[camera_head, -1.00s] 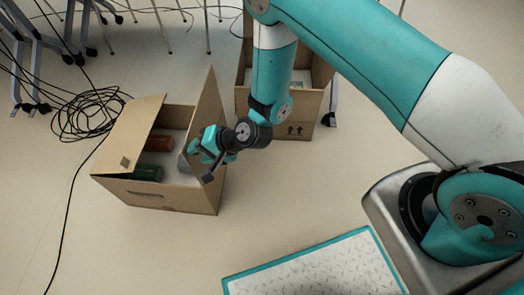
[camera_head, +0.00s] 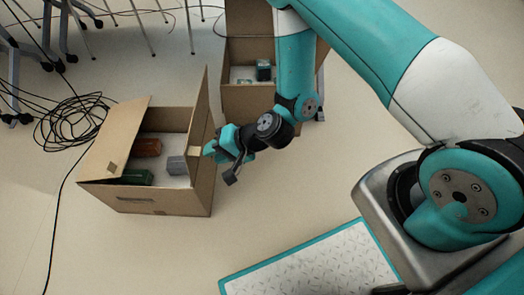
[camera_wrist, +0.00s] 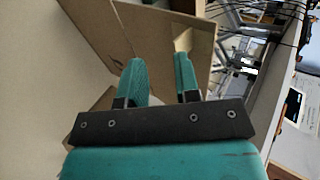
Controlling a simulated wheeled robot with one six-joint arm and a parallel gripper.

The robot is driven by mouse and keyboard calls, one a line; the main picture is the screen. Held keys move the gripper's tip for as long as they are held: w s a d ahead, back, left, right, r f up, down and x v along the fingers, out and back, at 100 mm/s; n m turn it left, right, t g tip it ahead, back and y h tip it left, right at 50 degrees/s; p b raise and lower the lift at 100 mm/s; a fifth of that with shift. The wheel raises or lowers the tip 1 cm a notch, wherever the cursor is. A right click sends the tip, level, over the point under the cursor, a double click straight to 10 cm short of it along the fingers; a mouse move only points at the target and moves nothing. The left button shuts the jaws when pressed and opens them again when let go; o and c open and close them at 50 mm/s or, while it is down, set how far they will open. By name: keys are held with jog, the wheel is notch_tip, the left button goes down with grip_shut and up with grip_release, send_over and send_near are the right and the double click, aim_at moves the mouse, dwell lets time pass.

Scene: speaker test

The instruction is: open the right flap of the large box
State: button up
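The large cardboard box (camera_head: 160,202) stands on the floor at the left in the head view. Its left flap (camera_head: 115,138) slopes outward and down to the left. Its right flap (camera_head: 201,112) stands nearly upright along the right side. My gripper (camera_head: 213,147) is just right of this flap, close to its outer face; I cannot tell whether they touch. In the wrist view the two teal fingers of my gripper (camera_wrist: 160,62) are apart with nothing held between them.
Inside the box are a red-brown item (camera_head: 147,147), a green item (camera_head: 136,177) and a grey item (camera_head: 177,165). A second open cardboard box (camera_head: 247,98) stands behind my arm. Black cables (camera_head: 72,122) lie coiled at the left.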

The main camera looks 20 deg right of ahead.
jog(key=s+d+r+b, duration=0.1)
jog(key=s+d, duration=0.4)
jog(key=d, duration=0.5)
jog(key=shift+d+r, duration=0.15)
jog(key=shift+r, duration=0.1)
dwell(0.5)
jog(key=shift+s, duration=0.1)
dwell(0.5)
jog(key=p+v, duration=1.2)
jog(key=v, duration=0.5)
jog(key=shift+d+p, duration=0.2)
jog(key=shift+p, duration=0.2)
